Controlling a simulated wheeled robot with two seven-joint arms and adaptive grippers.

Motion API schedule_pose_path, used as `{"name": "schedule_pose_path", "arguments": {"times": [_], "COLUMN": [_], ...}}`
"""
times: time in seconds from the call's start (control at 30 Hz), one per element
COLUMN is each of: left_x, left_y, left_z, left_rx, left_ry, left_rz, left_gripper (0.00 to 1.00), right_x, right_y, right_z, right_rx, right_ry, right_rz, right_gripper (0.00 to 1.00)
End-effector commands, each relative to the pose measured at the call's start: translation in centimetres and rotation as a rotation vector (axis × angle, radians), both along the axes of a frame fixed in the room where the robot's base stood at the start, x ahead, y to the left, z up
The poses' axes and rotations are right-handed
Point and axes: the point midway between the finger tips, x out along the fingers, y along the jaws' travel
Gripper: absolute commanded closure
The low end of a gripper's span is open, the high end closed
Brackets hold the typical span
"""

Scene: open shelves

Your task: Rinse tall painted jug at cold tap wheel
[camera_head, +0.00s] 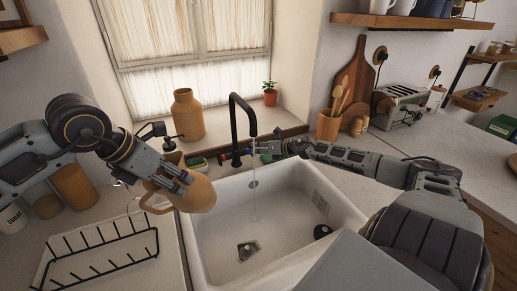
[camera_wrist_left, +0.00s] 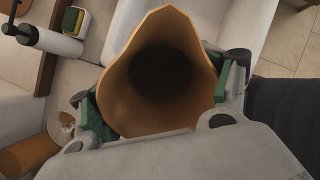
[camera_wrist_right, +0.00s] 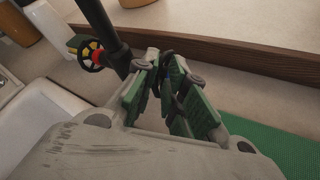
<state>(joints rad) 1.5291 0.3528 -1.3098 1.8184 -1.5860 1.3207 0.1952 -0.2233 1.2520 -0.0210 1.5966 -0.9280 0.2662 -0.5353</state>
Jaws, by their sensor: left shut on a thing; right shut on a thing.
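The tall jug (camera_head: 201,194), plain tan-orange with a handle, is held tilted by my left gripper (camera_head: 181,179) over the sink's left rim. The left wrist view looks into its open mouth (camera_wrist_left: 160,75), with green finger pads on both sides. The black tap (camera_head: 236,112) runs a thin water stream (camera_head: 255,195) into the sink, to the right of the jug and apart from it. My right gripper (camera_head: 272,147) is shut beside the tap, on what seems the cold tap wheel, mostly hidden by the fingers (camera_wrist_right: 165,88). Another wheel with a red hub (camera_wrist_right: 91,54) shows across the tap post.
A tan vase (camera_head: 187,115) and a potted plant (camera_head: 270,96) stand by the window. A utensil pot (camera_head: 328,126) and toaster (camera_head: 398,103) stand on the right.

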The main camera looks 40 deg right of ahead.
Motion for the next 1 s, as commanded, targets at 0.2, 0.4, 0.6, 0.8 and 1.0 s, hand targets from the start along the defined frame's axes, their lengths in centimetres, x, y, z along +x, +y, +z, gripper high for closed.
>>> {"name": "schedule_pose_path", "arguments": {"times": [0.2,0.4,0.6,0.8,1.0], "left_x": [0.02,0.03,0.02,0.03,0.02], "left_y": [-0.05,-0.05,-0.04,-0.05,-0.05], "left_z": [1.02,1.12,1.03,0.92,0.79], "left_rx": [-0.003,-0.003,-0.003,-0.003,-0.003], "left_ry": [-0.002,-0.002,-0.002,-0.002,-0.002], "left_rz": [0.0,0.0,0.0,0.0,0.0], "left_gripper": [0.96,0.96,0.96,0.96,0.96], "right_x": [0.14,0.28,0.37,0.43,0.5], "right_y": [0.48,0.58,0.64,0.57,0.55], "right_z": [0.38,0.43,0.42,0.48,0.53], "right_rx": [0.019,0.032,0.042,0.052,0.063], "right_ry": [0.047,0.081,0.112,0.14,0.166], "right_rz": [0.01,0.012,0.015,0.014,0.013], "right_gripper": [1.0,1.0,1.0,1.0,1.0]}}
